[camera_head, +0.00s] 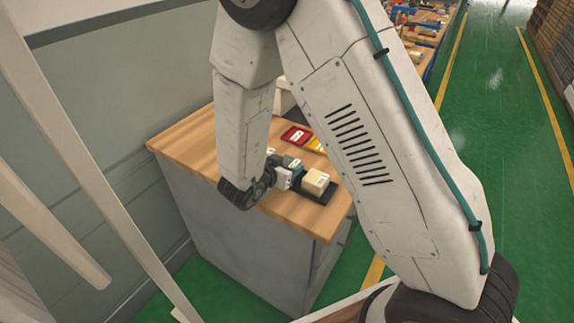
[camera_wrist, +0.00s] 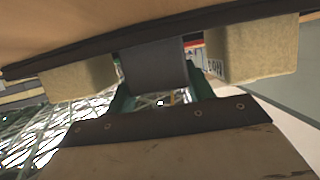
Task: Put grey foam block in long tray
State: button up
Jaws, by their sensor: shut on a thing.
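The grey foam block (camera_wrist: 155,68) is in the middle of the wrist view, held between the dark green fingers of my gripper (camera_wrist: 160,92). The wrist picture is upside down, with the wooden table top at the top. The block is at the long black tray (camera_wrist: 85,48), between two tan blocks, one on the left (camera_wrist: 78,80) and one on the right (camera_wrist: 250,52). I cannot tell whether it touches the tray floor. In the head view my gripper (camera_head: 289,174) is low beside the black tray (camera_head: 326,193), and it hides much of the tray; a cream block (camera_head: 315,181) stands in it.
A red tray (camera_head: 295,137) and a yellow tray (camera_head: 316,145) lie behind on the wooden table (camera_head: 188,143). A grey wall (camera_head: 110,100) runs along the left. My arm covers the middle of the head view. Green floor (camera_head: 480,110) is free at the right.

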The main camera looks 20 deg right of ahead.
jog(key=shift+f, duration=0.15)
jog(key=o, duration=1)
jog(key=shift+c, duration=0.2)
